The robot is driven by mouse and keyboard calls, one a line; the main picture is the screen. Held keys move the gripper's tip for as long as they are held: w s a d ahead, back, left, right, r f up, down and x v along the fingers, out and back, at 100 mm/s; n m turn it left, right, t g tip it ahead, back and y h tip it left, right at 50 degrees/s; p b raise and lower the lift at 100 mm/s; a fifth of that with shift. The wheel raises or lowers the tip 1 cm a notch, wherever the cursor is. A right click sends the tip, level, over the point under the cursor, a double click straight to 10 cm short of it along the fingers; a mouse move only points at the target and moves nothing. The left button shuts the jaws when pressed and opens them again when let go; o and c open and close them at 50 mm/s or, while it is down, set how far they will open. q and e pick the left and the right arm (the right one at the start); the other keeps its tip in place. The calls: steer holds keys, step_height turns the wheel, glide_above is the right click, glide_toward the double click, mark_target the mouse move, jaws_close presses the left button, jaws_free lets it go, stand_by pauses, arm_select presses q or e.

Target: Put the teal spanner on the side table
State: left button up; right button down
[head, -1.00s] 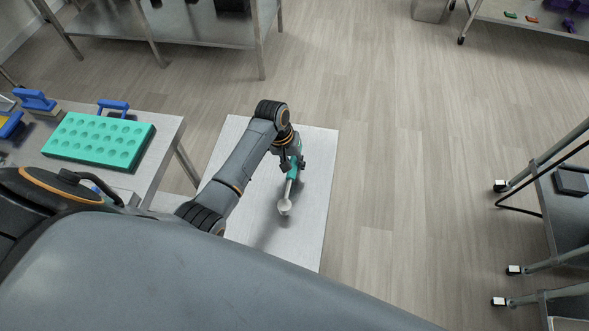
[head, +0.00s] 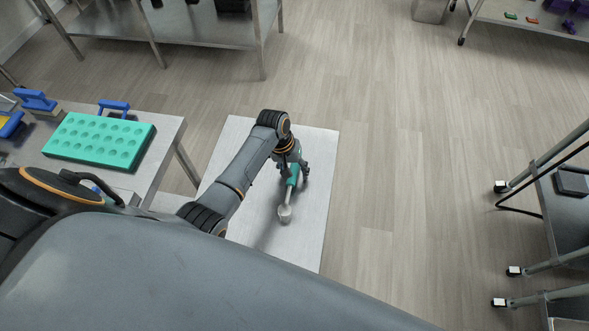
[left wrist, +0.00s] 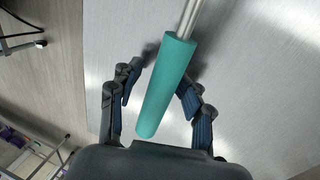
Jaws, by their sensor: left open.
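The teal spanner (head: 292,182) has a teal handle and a grey shaft ending in a rounded grey head. It appears to lie on the pale side table (head: 315,205), its head toward the bottom of the head view. My left gripper (head: 293,172) is open at the handle end, with fingers spread on both sides. In the left wrist view, the teal handle (left wrist: 166,88) runs between the open fingers of my left gripper (left wrist: 161,82), and the grey shaft leaves at the top. Contact with the right finger cannot be told. My right gripper is not in view.
A steel table (head: 168,137) at left carries a teal mould tray (head: 98,140) and blue-handled tools. A steel bench (head: 135,28) stands at the back left. Wheeled carts stand at right. The floor (head: 400,190) between is clear.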

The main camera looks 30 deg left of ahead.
arm_select(q)
steer(key=v, duration=1.2)
steer(key=shift+b, duration=0.35)
steer(key=shift+r, duration=0.1)
